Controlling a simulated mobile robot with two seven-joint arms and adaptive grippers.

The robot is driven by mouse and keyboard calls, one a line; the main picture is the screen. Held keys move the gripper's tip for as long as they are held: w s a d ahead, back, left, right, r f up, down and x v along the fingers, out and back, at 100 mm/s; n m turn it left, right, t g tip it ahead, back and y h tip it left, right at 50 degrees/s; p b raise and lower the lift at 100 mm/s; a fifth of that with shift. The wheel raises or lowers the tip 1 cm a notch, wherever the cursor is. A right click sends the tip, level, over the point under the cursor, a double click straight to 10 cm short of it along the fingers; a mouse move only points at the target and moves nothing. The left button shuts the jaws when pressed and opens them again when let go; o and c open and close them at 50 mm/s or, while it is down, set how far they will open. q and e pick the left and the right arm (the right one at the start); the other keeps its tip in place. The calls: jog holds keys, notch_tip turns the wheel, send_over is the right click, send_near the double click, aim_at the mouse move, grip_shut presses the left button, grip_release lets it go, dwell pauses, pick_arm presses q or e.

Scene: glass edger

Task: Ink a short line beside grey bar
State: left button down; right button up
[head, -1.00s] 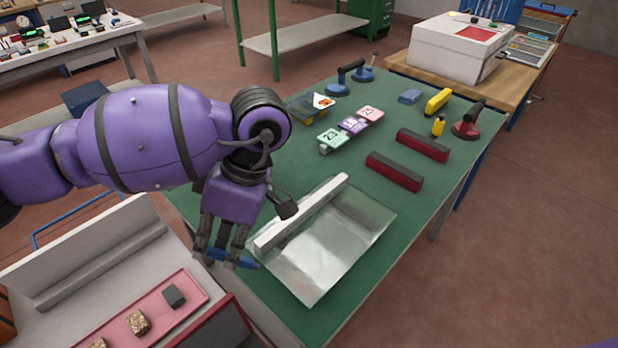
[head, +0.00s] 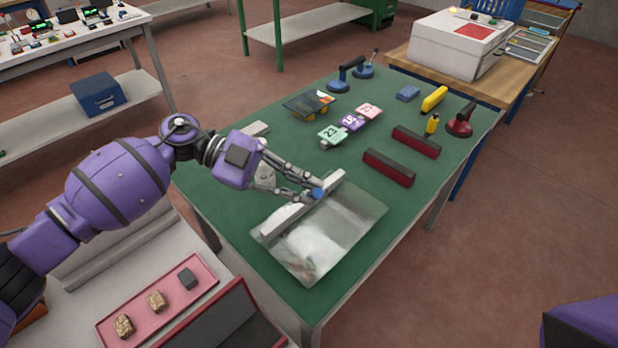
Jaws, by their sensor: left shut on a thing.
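The grey bar (head: 283,222) lies along the upper-left edge of a clear glass sheet (head: 340,228) on the green table. My left gripper (head: 312,196) is shut on a blue marker (head: 318,192), of which only a small blue part shows between the fingers. The fingers are over the far half of the bar, close to it. I cannot tell whether the marker's tip touches the glass. No ink line is visible on the glass. My right gripper is out of view.
Two dark red bars (head: 388,167) lie right of the glass on the green table (head: 240,262). A pink tray (head: 140,297) with small blocks is at the lower left.

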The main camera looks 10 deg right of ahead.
pick_arm(q)
jog(key=shift+w+d+r+n+t+h, duration=0.3)
jog(key=shift+d+r+n+t+h, duration=0.1)
jog(key=shift+d+n+h, duration=0.1)
jog(key=shift+f, duration=0.25)
notch_tip(320, 180, down, 4)
jog(key=shift+f+b, duration=0.15)
jog(key=shift+b, duration=1.05)
jog(key=shift+f, duration=0.2)
